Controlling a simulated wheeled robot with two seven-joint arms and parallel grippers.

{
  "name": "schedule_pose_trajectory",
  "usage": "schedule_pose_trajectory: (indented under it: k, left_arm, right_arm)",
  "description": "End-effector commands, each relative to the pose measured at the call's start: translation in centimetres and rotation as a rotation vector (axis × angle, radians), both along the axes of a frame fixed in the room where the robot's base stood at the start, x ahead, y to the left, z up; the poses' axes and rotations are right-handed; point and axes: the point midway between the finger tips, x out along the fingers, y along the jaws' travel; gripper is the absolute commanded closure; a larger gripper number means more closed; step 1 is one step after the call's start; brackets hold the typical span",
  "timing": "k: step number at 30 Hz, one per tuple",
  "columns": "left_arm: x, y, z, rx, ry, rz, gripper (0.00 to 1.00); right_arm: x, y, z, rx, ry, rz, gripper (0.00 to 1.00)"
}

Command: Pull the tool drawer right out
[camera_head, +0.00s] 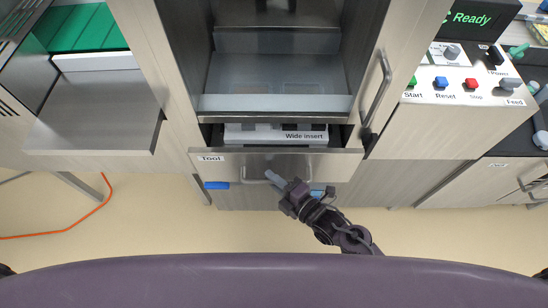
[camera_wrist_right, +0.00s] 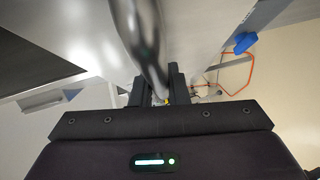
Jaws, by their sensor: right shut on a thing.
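The tool drawer (camera_head: 232,166), labelled "Tool", stands partly open below the machine's chamber. A white insert (camera_head: 262,136) labelled "Wide insert" shows inside it. The metal bar handle (camera_head: 252,182) runs along the drawer front. My right gripper (camera_head: 277,183) is shut on this handle near its right part. In the right wrist view the curved metal handle (camera_wrist_right: 138,35) runs down between the fingers of my right gripper (camera_wrist_right: 158,92). The fingers hide part of the handle. My left gripper is in neither view.
A blue piece (camera_head: 216,185) shows below the drawer's left end. The chamber door with its bar handle (camera_head: 378,88) stands at the right. A grey shelf (camera_head: 95,115) juts out at the left. An orange cable (camera_head: 85,217) lies on the floor. The floor before the drawer looks clear.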

Motion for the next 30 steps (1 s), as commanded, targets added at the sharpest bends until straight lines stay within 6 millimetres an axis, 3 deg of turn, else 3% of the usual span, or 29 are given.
schedule_pose_trajectory:
  k: [3,18,24,30]
  left_arm:
    - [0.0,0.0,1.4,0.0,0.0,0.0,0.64]
    - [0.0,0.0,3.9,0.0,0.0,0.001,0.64]
    - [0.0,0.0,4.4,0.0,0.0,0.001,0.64]
    - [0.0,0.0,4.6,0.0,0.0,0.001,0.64]
  right_arm:
    - [-3.8,0.0,0.1,-0.003,0.01,0.006,1.0]
    - [-17.5,0.0,0.0,-0.003,0.008,0.005,1.0]
    - [-21.7,0.0,0.0,-0.003,0.005,0.005,1.0]
    - [-24.3,0.0,0.0,-0.001,0.004,0.003,1.0]
